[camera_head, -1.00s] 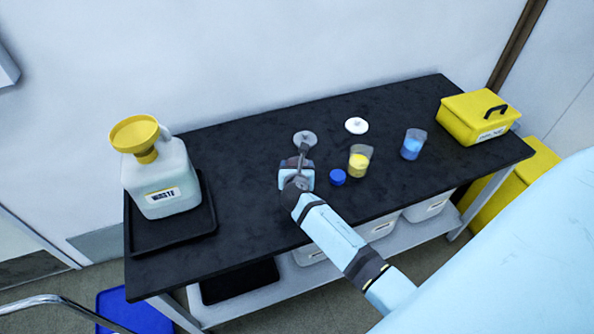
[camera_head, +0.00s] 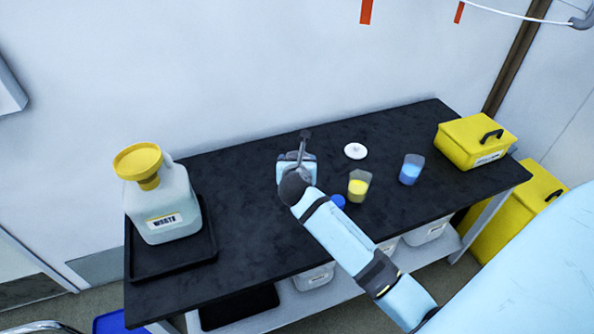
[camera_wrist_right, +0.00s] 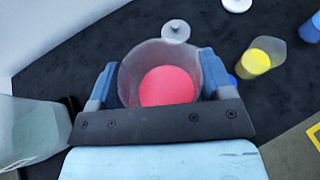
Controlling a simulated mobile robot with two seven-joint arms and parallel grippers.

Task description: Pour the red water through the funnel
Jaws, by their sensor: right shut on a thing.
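My right gripper (camera_head: 298,158) is shut on a clear beaker of red liquid (camera_wrist_right: 168,88), with one finger on each side of it in the right wrist view. The beaker looks about upright; my gripper hides most of it in the head view. The yellow funnel (camera_head: 138,160) sits in the mouth of the white waste jug (camera_head: 165,205), at the left end of the table, well left of my right gripper. A jug-like translucent body (camera_wrist_right: 30,132) shows at the left of the right wrist view. My left gripper is not in view.
The jug stands in a black tray (camera_head: 150,265) on the dark table (camera_head: 250,235). A yellow-liquid beaker (camera_head: 358,187), a blue-liquid beaker (camera_head: 411,170), a white lid (camera_head: 355,151) and a partly covered blue cap (camera_head: 338,200) lie right of my gripper. A yellow box (camera_head: 475,142) is at the right end.

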